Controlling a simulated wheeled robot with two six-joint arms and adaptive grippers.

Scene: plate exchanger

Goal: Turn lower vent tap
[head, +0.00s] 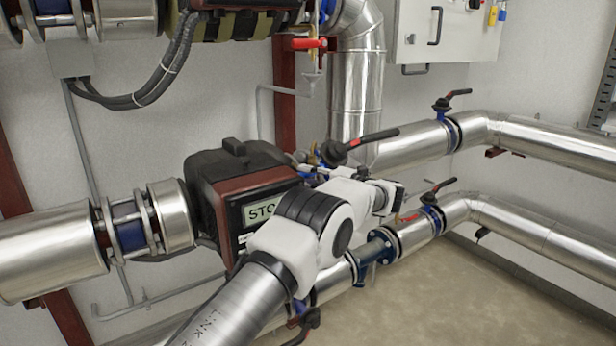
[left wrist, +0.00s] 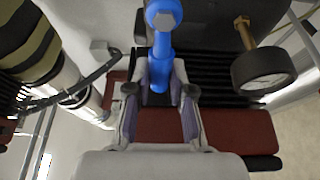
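A blue tap (left wrist: 160,45) with a round top and a stem stands in the upper middle of the left wrist view. My left gripper (left wrist: 160,90) is open, with one finger on each side of the lower end of the blue piece. A gap shows on both sides, and I cannot tell whether either finger touches it. My right gripper is in neither view.
A round gauge (left wrist: 263,71) stands close to the right of the fingers. A black lever valve (head: 357,143) is just behind my wrist. Silver pipes (head: 550,135) run right; the floor at lower right is clear.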

